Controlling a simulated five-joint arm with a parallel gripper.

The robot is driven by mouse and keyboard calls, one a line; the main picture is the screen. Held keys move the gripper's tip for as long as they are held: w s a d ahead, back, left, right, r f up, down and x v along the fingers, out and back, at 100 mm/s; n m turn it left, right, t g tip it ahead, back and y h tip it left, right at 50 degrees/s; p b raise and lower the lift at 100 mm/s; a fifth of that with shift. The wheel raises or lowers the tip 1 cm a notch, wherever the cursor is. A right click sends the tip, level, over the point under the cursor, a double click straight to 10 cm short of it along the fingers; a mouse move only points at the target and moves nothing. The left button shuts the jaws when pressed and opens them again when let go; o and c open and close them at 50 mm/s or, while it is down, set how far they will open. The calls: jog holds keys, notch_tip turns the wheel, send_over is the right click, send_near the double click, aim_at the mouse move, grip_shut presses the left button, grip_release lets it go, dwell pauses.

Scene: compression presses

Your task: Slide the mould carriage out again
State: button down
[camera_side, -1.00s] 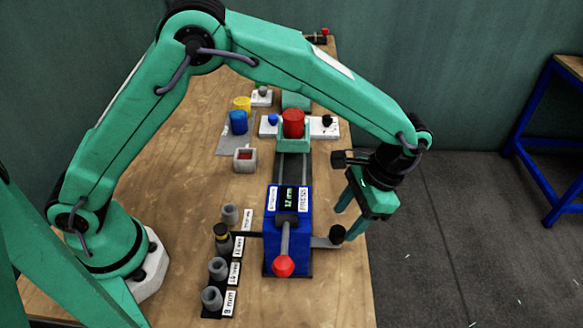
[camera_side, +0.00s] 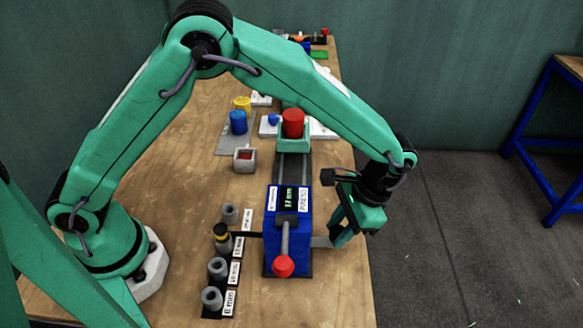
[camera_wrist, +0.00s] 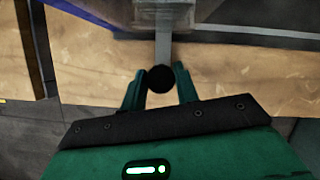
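A blue press (camera_side: 287,250) with a red-knobbed lever (camera_side: 284,266) stands near the front of the bench. A flat grey bar (camera_side: 321,241), apparently the mould carriage's handle, sticks out of its right side. Its round black knob (camera_wrist: 160,79) shows in the wrist view; in the side view my fingers hide it. The rest of the carriage is hidden in the press.
A dark rail (camera_side: 292,168) runs back from the press to a mint-green block (camera_side: 293,143) with a red cylinder (camera_side: 292,123). Several grey cylinders (camera_side: 218,268) stand left of the press. The bench's right edge is close by my gripper, with open floor beyond.

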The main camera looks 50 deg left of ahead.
jog(key=shift+g+h, duration=0.3)
jog(key=shift+h, duration=0.2)
jog(key=w+a, duration=0.8)
jog(key=shift+w+a, duration=0.2)
jog(key=shift+w, duration=0.15)
jog(key=c, duration=1.1)
grip_release()
jog(key=shift+o, duration=0.2)
jog(key=shift+r, duration=0.1)
jog(key=v, duration=0.7)
jog(key=shift+r, duration=0.3)
jog(key=shift+r, duration=0.1)
